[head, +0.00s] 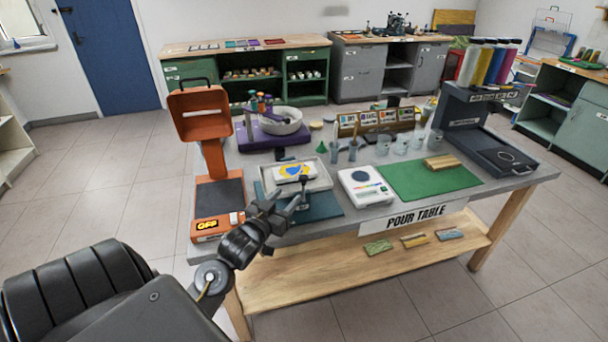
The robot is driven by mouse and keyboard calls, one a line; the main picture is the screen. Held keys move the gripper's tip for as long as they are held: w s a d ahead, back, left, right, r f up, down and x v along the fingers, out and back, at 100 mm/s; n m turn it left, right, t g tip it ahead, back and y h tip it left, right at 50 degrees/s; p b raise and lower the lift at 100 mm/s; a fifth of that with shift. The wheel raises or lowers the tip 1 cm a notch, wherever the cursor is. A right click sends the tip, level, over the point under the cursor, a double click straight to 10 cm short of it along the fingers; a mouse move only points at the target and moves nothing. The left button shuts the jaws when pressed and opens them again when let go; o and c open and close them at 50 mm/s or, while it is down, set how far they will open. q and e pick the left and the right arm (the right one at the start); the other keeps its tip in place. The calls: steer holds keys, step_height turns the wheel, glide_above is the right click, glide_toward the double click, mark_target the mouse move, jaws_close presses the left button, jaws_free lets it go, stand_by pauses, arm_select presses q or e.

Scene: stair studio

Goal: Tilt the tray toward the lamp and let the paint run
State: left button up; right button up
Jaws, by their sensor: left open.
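A shallow white tray (321,177) sits on a dark teal mat (325,204) at the front left of the pour table. In it lies a small white panel (283,178) with blue and yellow paint on top. An orange lamp (208,163) with a raised head stands left of the tray; its base label reads "OFF". My left gripper (297,195) is open at the tray's front edge, its fingers partly covering the rim. I cannot tell whether it touches the tray. My right gripper is out of view.
A purple stand with a white bowl (283,121) is behind the tray. A white scale (365,187) and a green mat (405,180) lie to the right. The table's front edge is close to my arm.

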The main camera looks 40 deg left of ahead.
mark_target(301, 179)
arm_select(q)
steer(key=w+p, duration=0.1)
steer(key=w, duration=0.2)
steer(key=w+a, duration=0.1)
steer(key=w, duration=0.3)
steer(key=w+a+p, duration=0.1)
steer(key=w, duration=0.2)
steer(key=shift+w+r+p, duration=0.15)
steer(key=shift+w+p, duration=0.1)
steer(key=shift+p, duration=0.05)
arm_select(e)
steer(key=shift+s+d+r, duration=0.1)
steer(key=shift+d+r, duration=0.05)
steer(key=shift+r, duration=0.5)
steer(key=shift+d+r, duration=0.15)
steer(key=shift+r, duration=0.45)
arm_select(q)
steer(key=shift+c, duration=0.2)
jaws_close()
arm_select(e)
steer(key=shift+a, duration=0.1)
